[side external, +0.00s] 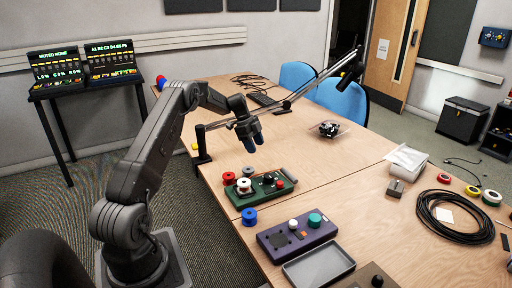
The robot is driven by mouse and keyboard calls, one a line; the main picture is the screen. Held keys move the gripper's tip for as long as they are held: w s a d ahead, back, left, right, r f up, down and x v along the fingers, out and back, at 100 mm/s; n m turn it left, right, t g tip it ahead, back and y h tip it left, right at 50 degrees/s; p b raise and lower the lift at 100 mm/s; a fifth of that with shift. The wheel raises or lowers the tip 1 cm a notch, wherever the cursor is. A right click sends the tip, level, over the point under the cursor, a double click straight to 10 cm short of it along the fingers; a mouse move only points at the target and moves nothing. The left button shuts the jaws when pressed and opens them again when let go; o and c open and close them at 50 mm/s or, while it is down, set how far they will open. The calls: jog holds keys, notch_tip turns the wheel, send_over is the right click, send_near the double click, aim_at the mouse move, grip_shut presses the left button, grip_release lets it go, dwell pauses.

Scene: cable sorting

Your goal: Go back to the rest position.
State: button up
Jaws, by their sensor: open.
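My gripper (249,132) has dark blue fingertips and hangs from my dark grey arm above the wooden table (330,172). It points downward and is open, with nothing seen between its fingers. It is in the air behind the green device (262,191) and apart from it. My arm rises from its base at the lower left and reaches over the table's left edge.
A clamped boom arm (300,92) crosses close behind my gripper. A purple box (297,238), grey tray (318,266) and black cable coil (459,214) lie nearer. The table's middle is mostly clear.

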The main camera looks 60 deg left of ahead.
jog(key=s+d+r+n+y, duration=0.1)
jog(key=s+d+r+n, duration=0.1)
jog(key=d+r, duration=0.8)
jog(key=s+d+r+n+y, duration=0.1)
jog(key=s+d+r+n, duration=0.15)
jog(key=d+r, duration=0.85)
jog(key=s+d+r+n+t+y, duration=0.15)
jog(key=s+d+n, duration=0.25)
jog(key=s+d, duration=0.8)
jog(key=s+d+f+n+t, duration=0.1)
jog(key=s+d+f+n, duration=0.1)
jog(key=s+d, duration=0.4)
jog(key=s+n, duration=0.1)
jog(key=s, duration=0.3)
jog(key=shift+s+d+f, duration=0.15)
jog(key=shift+d+f, duration=0.15)
